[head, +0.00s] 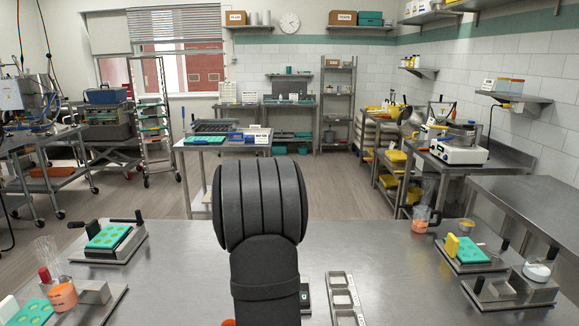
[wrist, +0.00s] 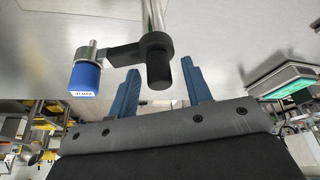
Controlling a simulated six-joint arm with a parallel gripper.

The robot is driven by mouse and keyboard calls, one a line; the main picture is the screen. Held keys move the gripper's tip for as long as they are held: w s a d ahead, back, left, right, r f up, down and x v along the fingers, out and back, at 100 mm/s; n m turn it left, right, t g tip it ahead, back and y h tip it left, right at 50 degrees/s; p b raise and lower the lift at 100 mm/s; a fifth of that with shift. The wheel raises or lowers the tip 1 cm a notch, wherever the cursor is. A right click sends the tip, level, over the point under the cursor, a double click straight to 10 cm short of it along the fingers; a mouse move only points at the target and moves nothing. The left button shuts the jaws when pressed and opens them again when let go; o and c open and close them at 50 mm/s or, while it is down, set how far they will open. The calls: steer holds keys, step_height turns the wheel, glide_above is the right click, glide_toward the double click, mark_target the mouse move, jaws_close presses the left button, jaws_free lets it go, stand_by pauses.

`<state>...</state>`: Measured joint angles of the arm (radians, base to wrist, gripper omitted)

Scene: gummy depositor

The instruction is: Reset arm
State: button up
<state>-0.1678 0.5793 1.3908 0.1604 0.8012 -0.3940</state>
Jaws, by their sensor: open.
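My gripper (wrist: 161,78) shows in the wrist view with two blue fingers spread apart. A black cylindrical handle (wrist: 159,66) on a dark arm and metal rod appears between the fingertips. The fingers look apart from it, but I cannot tell its depth. A blue labelled cap (wrist: 84,80) on a metal stem hangs from the other end of that dark arm, left of the fingers. In the head view my own dark arm fills the middle, and my gripper is hidden.
A steel table (head: 185,270) spans the front. Teal moulds in holders sit at left (head: 108,236) and right (head: 468,251). Beakers with orange content stand at left (head: 62,295) and right (head: 420,223). A metal frame (head: 343,293) lies right of my arm. The table's left middle is clear.

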steer(key=shift+m+h, duration=0.3)
steer(key=shift+m, duration=0.7)
steer(key=shift+o, duration=0.4)
steer(key=o, duration=1.1)
steer(key=shift+w+a+f+n+t, duration=0.2)
steer(key=shift+a+n+t, duration=0.1)
steer(key=shift+t, duration=0.2)
steer(key=shift+w+a+f+n+t, duration=0.1)
steer(key=shift+w+a+n+t, duration=0.15)
steer(key=shift+t, duration=0.25)
steer(key=shift+n+t, duration=0.4)
steer(key=shift+n, duration=0.05)
steer(key=shift+s+f+t, duration=0.1)
steer(key=shift+s+t, duration=0.25)
steer(key=shift+t, duration=0.15)
steer(key=s+d+f+m+t, duration=0.15)
steer(key=s+d, duration=0.35)
steer(key=s, duration=0.7)
steer(key=s+d+f+m+t, duration=0.1)
steer(key=s+d+m+t, duration=0.25)
steer(key=s, duration=0.85)
steer(key=shift+n, duration=0.5)
steer(key=shift+d+f+x, duration=0.1)
steer(key=shift+d+x, duration=0.05)
steer(key=shift+x, duration=2.3)
steer(key=shift+d+f+x, duration=0.15)
steer(key=shift+x, duration=2.3)
